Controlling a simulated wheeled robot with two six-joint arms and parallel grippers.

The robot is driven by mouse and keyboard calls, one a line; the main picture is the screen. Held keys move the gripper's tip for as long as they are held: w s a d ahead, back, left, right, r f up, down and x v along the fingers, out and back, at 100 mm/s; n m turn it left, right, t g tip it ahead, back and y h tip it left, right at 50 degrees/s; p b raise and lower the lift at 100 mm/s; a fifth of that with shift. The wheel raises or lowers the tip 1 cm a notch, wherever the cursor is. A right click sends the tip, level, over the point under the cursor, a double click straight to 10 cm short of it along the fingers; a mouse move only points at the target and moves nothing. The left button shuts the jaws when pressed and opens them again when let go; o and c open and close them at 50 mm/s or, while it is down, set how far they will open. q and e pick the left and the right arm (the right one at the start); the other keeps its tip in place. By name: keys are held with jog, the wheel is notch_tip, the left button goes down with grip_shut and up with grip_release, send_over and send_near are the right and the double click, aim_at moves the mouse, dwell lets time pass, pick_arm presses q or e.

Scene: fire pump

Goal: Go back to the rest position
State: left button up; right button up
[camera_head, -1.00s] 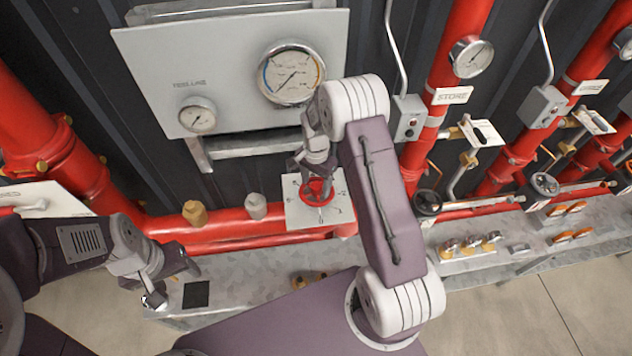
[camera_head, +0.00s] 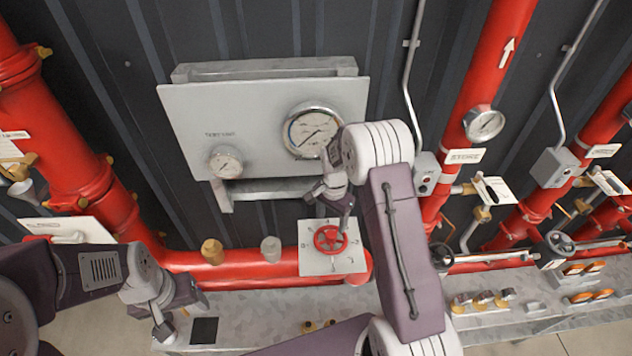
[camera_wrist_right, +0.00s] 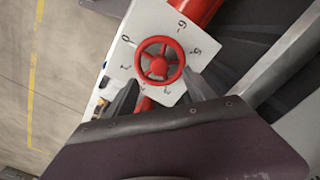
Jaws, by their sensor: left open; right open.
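My right gripper (camera_head: 332,206) is open just above and in front of the red handwheel (camera_head: 330,239), which sits on a white numbered plate (camera_head: 314,262) on the red pipe. In the right wrist view the handwheel (camera_wrist_right: 159,60) lies beyond and between the two spread fingers (camera_wrist_right: 161,95), with nothing held. A gap shows between the fingers and the wheel there. My left gripper (camera_head: 168,325) is at lower left, over the grey bench, pointing down. It appears empty; its fingers are small in the view.
A grey gauge panel (camera_head: 260,95) with two round gauges is on the wall behind my right arm. Red pipes stand on both sides. A brass cap (camera_head: 212,251) and a grey cap (camera_head: 270,249) stand on the pipe. The bench (camera_head: 250,310) carries a black square (camera_head: 204,330).

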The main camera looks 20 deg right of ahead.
jog(key=shift+f+b, duration=0.3)
jog(key=f+b, duration=0.1)
jog(key=b, duration=0.1)
jog(key=w+b, duration=0.1)
jog(key=b, duration=0.2)
jog(key=a+f+t+b, duration=0.1)
jog(key=b, duration=0.1)
jog(key=shift+w+f+b, duration=0.3)
jog(key=shift+n+t, duration=0.4)
jog(key=shift+n, duration=0.4)
jog(key=s+f+b, duration=0.1)
jog(key=b, duration=0.1)
jog(key=s+a+f+b, duration=0.1)
jog(key=s+b, duration=0.1)
jog(key=b, duration=0.1)
jog(key=s+a+f+b, duration=0.1)
jog(key=b, duration=0.2)
jog(key=shift+s+a, duration=0.15)
jog(key=shift+s, duration=0.2)
jog(key=s+f+n+b, duration=0.2)
jog(key=s+f+n, duration=0.1)
jog(key=s+n, duration=0.2)
jog(key=s+a+f+n+b, duration=0.1)
jog(key=s+f+n+b, duration=0.2)
jog(key=s, duration=0.7)
jog(key=shift+a+f+n+g, duration=0.2)
jog(key=shift+a+n+g, duration=0.1)
jog(key=shift+n, duration=0.7)
jog(key=shift+s, duration=0.15)
